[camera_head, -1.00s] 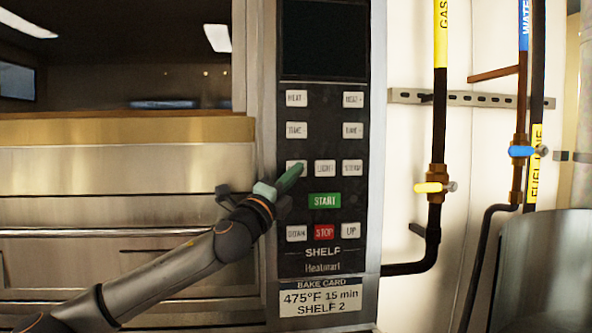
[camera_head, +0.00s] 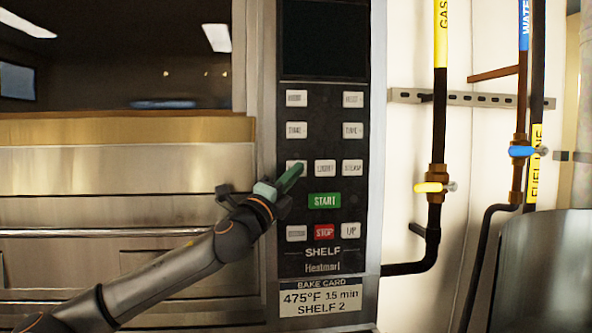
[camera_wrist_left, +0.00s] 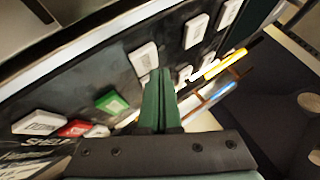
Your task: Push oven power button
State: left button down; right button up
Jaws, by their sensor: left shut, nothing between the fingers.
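The oven's black control panel (camera_head: 324,105) stands upright in the middle of the head view, with a dark, blank display (camera_head: 323,38) at its top. My left gripper (camera_head: 290,178) is shut and empty. Its green fingertips cover most of a white button (camera_head: 297,165) at the left end of the row with the light button (camera_head: 325,168) and steam button (camera_head: 352,168). I cannot read the covered button or tell whether the tips touch it. In the left wrist view the shut green fingers (camera_wrist_left: 158,100) point at the panel, beside the green start button (camera_wrist_left: 111,101). My right gripper is out of view.
Below are the green start button (camera_head: 324,200) and red stop button (camera_head: 324,232). A bake card (camera_head: 320,297) reads 475°F, 15 min, shelf 2. The oven front (camera_head: 120,180) is at left. Gas (camera_head: 438,120) and water (camera_head: 522,100) pipes run up the wall at right.

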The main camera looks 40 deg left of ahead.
pick_arm(q)
jog(key=shift+w+a, duration=0.1)
dwell(0.5)
jog(key=shift+w+a, duration=0.2)
jog(key=shift+a, duration=0.05)
jog(key=shift+w+a, duration=0.1)
jog(key=shift+a, duration=0.05)
dwell(0.6)
jog(key=shift+s+d, duration=0.4)
jog(key=shift+d, duration=0.1)
jog(key=shift+s+d+b, duration=0.2)
jog(key=shift+s+d, duration=0.75)
jog(key=shift+d, duration=0.25)
jog(key=shift+s+d+b, duration=0.2)
jog(key=shift+s+d, duration=0.7)
jog(key=shift+d, duration=0.25)
